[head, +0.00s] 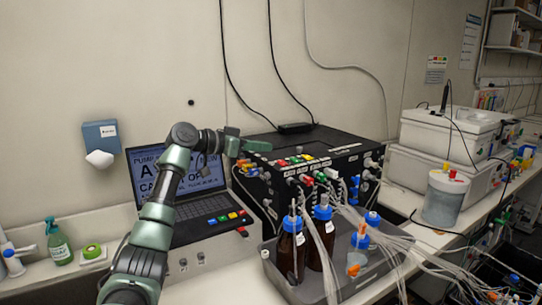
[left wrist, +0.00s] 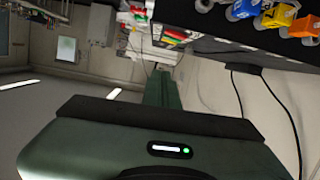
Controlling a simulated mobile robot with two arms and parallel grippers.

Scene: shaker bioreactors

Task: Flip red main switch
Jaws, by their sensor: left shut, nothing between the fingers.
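A black control box (head: 345,138) stands against the wall in the head view, with coloured buttons (head: 296,160) on top and coloured connectors on its front. Several of these parts are red, and I cannot tell which is the main switch. My left gripper (head: 264,146) is shut and empty at the box's back left, over or beside its edge; contact cannot be told. In the left wrist view its dark green fingers (left wrist: 163,90) are together, and blue, yellow and orange connectors (left wrist: 275,15) show at upper right. My right gripper is not in view.
A laptop (head: 195,190) stands left of the box, behind my left arm. Brown bottles (head: 291,250) with blue caps and many tubes stand in a grey tray in front. A white lidded unit (head: 450,135) is at right. Black cables hang down the wall behind the box.

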